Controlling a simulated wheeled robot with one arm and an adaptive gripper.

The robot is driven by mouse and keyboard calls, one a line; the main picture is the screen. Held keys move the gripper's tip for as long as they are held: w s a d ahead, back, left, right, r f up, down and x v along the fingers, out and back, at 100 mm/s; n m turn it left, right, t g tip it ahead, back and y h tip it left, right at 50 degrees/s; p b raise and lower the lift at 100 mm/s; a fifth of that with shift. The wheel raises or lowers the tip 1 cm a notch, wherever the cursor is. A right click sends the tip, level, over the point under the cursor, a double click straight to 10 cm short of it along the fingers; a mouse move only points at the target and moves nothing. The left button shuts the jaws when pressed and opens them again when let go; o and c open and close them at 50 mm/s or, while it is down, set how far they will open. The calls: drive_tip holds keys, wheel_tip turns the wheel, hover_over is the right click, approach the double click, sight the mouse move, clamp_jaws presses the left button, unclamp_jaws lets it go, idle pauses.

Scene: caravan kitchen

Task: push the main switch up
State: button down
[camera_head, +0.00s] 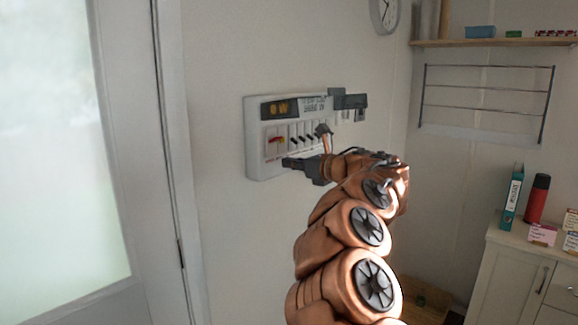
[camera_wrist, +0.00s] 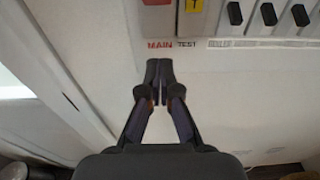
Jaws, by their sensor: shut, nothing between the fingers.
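A white switch panel (camera_head: 252,135) is mounted on the wall. The red main switch (camera_head: 275,140) sits at its left end, above the printed word MAIN. In the wrist view, only the lower tip of the red switch (camera_wrist: 158,2) shows at the top edge; the rest is cut off. My gripper (camera_head: 287,162) is shut and empty at the panel's lower edge. In the wrist view, my gripper (camera_wrist: 159,66) has its fingertips together just below the MAIN label, apart from the switch. Whether they touch the panel face, I cannot tell.
A yellow test button (camera_wrist: 194,6) is right of the main switch. Several black switches (camera_wrist: 269,14) continue the row. A dark grey box (camera_head: 350,101) sits at the panel's upper right. A door frame (camera_head: 178,150) stands to the left. The wall below the panel is bare.

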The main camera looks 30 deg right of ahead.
drive_tip(key=s+d+r+b, duration=0.1)
drive_tip(key=s+r, duration=0.5)
drive_tip(key=r, duration=0.1)
drive_tip(key=shift+d+r, duration=0.15)
drive_tip(key=shift+d, duration=0.15)
drive_tip(key=shift+s, duration=0.1)
